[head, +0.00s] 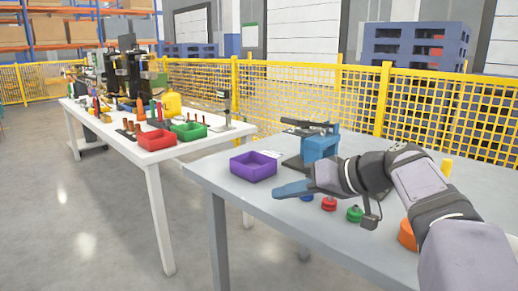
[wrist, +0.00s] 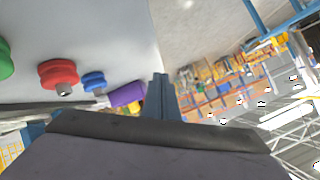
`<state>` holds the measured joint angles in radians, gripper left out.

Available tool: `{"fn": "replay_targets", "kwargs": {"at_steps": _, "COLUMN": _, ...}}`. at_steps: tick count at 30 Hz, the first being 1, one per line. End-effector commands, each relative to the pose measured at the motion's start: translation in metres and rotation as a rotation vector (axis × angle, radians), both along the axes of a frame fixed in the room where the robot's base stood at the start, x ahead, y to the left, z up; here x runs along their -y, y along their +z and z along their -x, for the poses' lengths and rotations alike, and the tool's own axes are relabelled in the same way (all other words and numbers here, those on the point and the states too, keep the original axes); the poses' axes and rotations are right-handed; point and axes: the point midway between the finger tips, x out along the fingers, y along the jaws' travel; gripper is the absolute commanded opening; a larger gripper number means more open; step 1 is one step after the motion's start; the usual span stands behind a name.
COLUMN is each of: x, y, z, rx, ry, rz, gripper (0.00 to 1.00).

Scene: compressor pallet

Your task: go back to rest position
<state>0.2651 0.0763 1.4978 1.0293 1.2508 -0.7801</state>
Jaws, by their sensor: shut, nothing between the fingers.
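My gripper (head: 291,189) is shut and empty in the head view, stretched to the left above the grey table (head: 240,208), in front of the purple bin (head: 253,168). In the wrist view my gripper (wrist: 160,80) shows as narrow fingers pressed together with nothing between them. The arm reaches in from the right side of the head view.
Behind the gripper stands a blue press-like device (head: 319,147). Blue, red (head: 329,204) and green (head: 355,214) round pieces lie close under the arm, and an orange piece (head: 408,235) is at right. A white table (head: 150,170) with bins stands left. A yellow fence (head: 290,90) runs behind.

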Motion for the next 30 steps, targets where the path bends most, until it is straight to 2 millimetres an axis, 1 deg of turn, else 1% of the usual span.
{"fn": "replay_targets", "kwargs": {"at_steps": 1, "x": -0.038, "y": -0.004, "z": 0.009, "rx": -0.002, "ry": 0.095, "rz": 0.025, "gripper": 0.0}}
{"fn": "replay_targets", "kwargs": {"at_steps": 2, "x": -0.057, "y": -0.01, "z": 0.015, "rx": -0.007, "ry": 0.144, "rz": 0.039, "gripper": 0.0}}
{"fn": "replay_targets", "kwargs": {"at_steps": 3, "x": -0.08, "y": -0.021, "z": 0.023, "rx": -0.02, "ry": 0.206, "rz": 0.053, "gripper": 0.0}}
{"fn": "replay_targets", "kwargs": {"at_steps": 5, "x": -0.108, "y": -0.041, "z": 0.037, "rx": -0.05, "ry": 0.284, "rz": 0.069, "gripper": 0.0}}
{"fn": "replay_targets", "kwargs": {"at_steps": 6, "x": -0.123, "y": -0.054, "z": 0.045, "rx": -0.07, "ry": 0.328, "rz": 0.077, "gripper": 0.0}}
{"fn": "replay_targets", "kwargs": {"at_steps": 9, "x": -0.153, "y": -0.087, "z": 0.067, "rx": -0.128, "ry": 0.415, "rz": 0.095, "gripper": 0.0}}
{"fn": "replay_targets", "kwargs": {"at_steps": 10, "x": -0.16, "y": -0.097, "z": 0.074, "rx": -0.147, "ry": 0.437, "rz": 0.101, "gripper": 0.0}}
{"fn": "replay_targets", "kwargs": {"at_steps": 11, "x": -0.167, "y": -0.106, "z": 0.08, "rx": -0.166, "ry": 0.456, "rz": 0.107, "gripper": 0.0}}
{"fn": "replay_targets", "kwargs": {"at_steps": 12, "x": -0.173, "y": -0.119, "z": 0.089, "rx": -0.195, "ry": 0.476, "rz": 0.12, "gripper": 0.0}}
{"fn": "replay_targets", "kwargs": {"at_steps": 14, "x": -0.177, "y": -0.139, "z": 0.102, "rx": -0.245, "ry": 0.49, "rz": 0.147, "gripper": 0.0}}
{"fn": "replay_targets", "kwargs": {"at_steps": 15, "x": -0.175, "y": -0.153, "z": 0.111, "rx": -0.286, "ry": 0.484, "rz": 0.171, "gripper": 0.0}}
{"fn": "replay_targets", "kwargs": {"at_steps": 17, "x": -0.164, "y": -0.172, "z": 0.12, "rx": -0.346, "ry": 0.447, "rz": 0.217, "gripper": 0.0}}
{"fn": "replay_targets", "kwargs": {"at_steps": 18, "x": -0.152, "y": -0.183, "z": 0.125, "rx": -0.385, "ry": 0.41, "rz": 0.248, "gripper": 0.0}}
{"fn": "replay_targets", "kwargs": {"at_steps": 20, "x": -0.131, "y": -0.199, "z": 0.131, "rx": -0.442, "ry": 0.343, "rz": 0.298, "gripper": 0.0}}
{"fn": "replay_targets", "kwargs": {"at_steps": 21, "x": -0.116, "y": -0.209, "z": 0.136, "rx": -0.479, "ry": 0.293, "rz": 0.33, "gripper": 0.0}}
{"fn": "replay_targets", "kwargs": {"at_steps": 23, "x": -0.091, "y": -0.224, "z": 0.145, "rx": -0.534, "ry": 0.216, "rz": 0.383, "gripper": 0.0}}
{"fn": "replay_targets", "kwargs": {"at_steps": 24, "x": -0.074, "y": -0.234, "z": 0.152, "rx": -0.568, "ry": 0.162, "rz": 0.419, "gripper": 0.0}}
{"fn": "replay_targets", "kwargs": {"at_steps": 26, "x": -0.047, "y": -0.248, "z": 0.165, "rx": -0.616, "ry": 0.081, "rz": 0.474, "gripper": 0.0}}
{"fn": "replay_targets", "kwargs": {"at_steps": 27, "x": -0.03, "y": -0.256, "z": 0.174, "rx": -0.643, "ry": 0.03, "rz": 0.51, "gripper": 0.0}}
{"fn": "replay_targets", "kwargs": {"at_steps": 30, "x": 0.008, "y": -0.273, "z": 0.197, "rx": -0.695, "ry": -0.083, "rz": 0.588, "gripper": 0.0}}
